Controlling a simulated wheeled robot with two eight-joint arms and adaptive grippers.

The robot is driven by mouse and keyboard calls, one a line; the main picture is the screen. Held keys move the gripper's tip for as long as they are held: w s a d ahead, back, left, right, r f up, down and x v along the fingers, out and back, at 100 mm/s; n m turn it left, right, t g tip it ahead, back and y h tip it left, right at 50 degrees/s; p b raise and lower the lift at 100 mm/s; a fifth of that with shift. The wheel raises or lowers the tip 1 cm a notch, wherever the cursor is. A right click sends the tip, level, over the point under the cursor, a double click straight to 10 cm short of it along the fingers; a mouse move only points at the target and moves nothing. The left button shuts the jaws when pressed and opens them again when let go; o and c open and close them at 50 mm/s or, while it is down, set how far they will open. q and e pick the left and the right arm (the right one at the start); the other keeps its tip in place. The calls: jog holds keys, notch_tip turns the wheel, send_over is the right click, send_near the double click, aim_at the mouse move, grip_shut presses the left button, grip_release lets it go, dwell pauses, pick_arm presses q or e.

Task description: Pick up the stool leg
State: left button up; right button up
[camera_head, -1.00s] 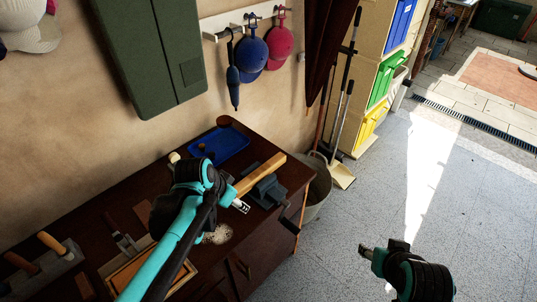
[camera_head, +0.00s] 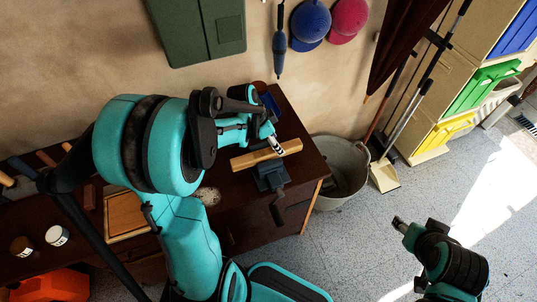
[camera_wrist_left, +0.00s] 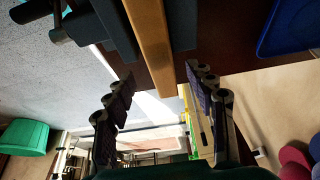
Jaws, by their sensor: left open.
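The stool leg is a pale wooden bar (camera_head: 262,156) held in a grey-blue vise (camera_head: 270,177) at the right end of the dark workbench. In the left wrist view the leg (camera_wrist_left: 151,45) runs down from the top edge, with the vise (camera_wrist_left: 103,25) beside it. My left gripper (camera_head: 276,144) is at the leg, near its right half in the head view. Its open fingers (camera_wrist_left: 160,80) appear on either side of the leg's line in the wrist view; contact cannot be told. My right gripper (camera_head: 399,223) is over the floor, away from the bench; its jaw state is unclear.
A blue tray (camera_wrist_left: 285,22) lies on the bench beyond the leg. A metal tub (camera_head: 342,185) stands right of the bench, with a broom and dustpan (camera_head: 384,176). Caps (camera_head: 310,20) hang on the wall. The floor at right is clear.

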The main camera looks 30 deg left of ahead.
pick_arm(q)
jog(key=b+x, duration=0.2)
jog(key=x, duration=0.3)
jog(key=shift+w, duration=0.25)
grip_shut()
jog(key=shift+r, duration=0.1)
